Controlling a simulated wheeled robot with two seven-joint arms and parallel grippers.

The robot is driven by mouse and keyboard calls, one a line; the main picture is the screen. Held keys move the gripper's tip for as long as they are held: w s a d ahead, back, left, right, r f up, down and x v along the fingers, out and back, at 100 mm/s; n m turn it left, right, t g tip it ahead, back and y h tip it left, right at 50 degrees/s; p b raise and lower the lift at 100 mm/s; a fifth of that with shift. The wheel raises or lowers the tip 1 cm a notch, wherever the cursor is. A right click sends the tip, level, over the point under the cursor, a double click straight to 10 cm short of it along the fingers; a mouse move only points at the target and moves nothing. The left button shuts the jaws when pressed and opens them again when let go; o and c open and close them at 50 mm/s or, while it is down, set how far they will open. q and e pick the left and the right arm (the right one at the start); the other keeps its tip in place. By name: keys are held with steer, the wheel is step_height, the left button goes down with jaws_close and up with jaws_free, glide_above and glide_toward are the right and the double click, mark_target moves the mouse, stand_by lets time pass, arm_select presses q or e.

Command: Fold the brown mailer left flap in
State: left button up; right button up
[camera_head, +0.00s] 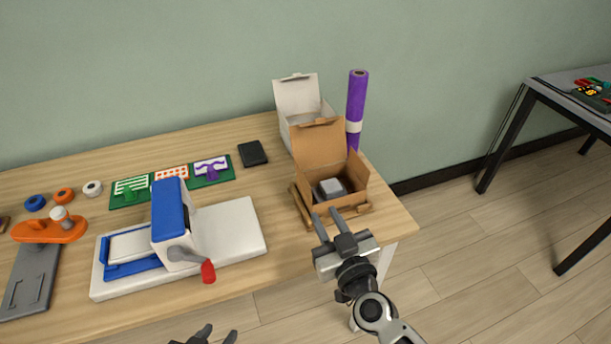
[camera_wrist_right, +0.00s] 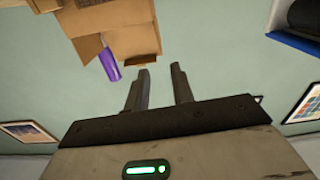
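The brown mailer (camera_head: 344,195) stands open near the table's right end, its lid (camera_head: 320,145) raised at the back. A grey block (camera_head: 331,187) sits inside. Its right flap (camera_head: 357,168) stands up. On the left side a brown edge (camera_head: 304,187) shows, but I cannot tell clearly how the left flap lies. My left gripper (camera_head: 219,333) is open at the bottom edge, apart from the table things.
A white box (camera_head: 298,96) and a purple roll (camera_head: 356,100) stand behind the mailer. A blue and white press (camera_head: 170,225) with a red-tipped handle lies to the left. A black pad (camera_head: 252,153) lies further back. Free table lies between press and mailer.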

mark_target(305, 179)
steer(key=b+x, duration=0.2)
steer(key=x, duration=1)
steer(key=shift+w+a, duration=0.1)
steer(key=shift+w, duration=0.1)
jaws_close()
